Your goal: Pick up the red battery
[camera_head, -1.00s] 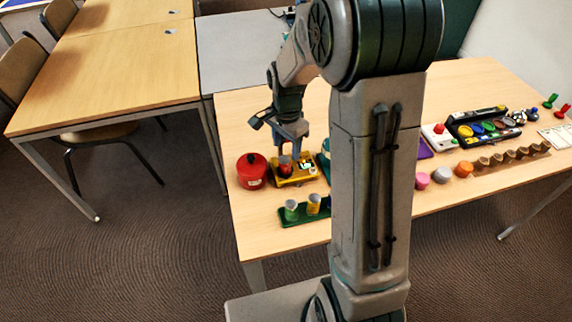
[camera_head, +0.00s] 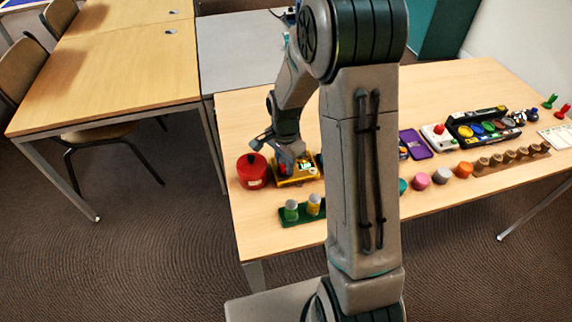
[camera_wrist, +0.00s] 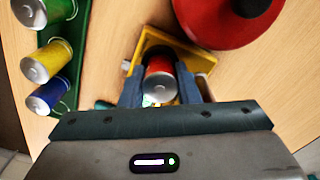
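The red battery (camera_wrist: 160,79) stands in or at the yellow tray (camera_wrist: 146,43), its silver end facing the wrist camera. My gripper (camera_wrist: 160,82) is lowered around it, one blue-grey finger on each side. The fingers look open, with a narrow gap at the battery's right; whether the left finger touches cannot be told. In the head view my gripper (camera_head: 291,168) is down at the yellow tray (camera_head: 296,181), and the fingers largely hide the battery.
A red round pot (camera_head: 252,171) stands close left of the tray. A green rack (camera_head: 288,219) with green, yellow and blue batteries (camera_wrist: 47,62) is in front. My arm hides part of the table. A purple item, grey unit and several coloured pieces lie at the right.

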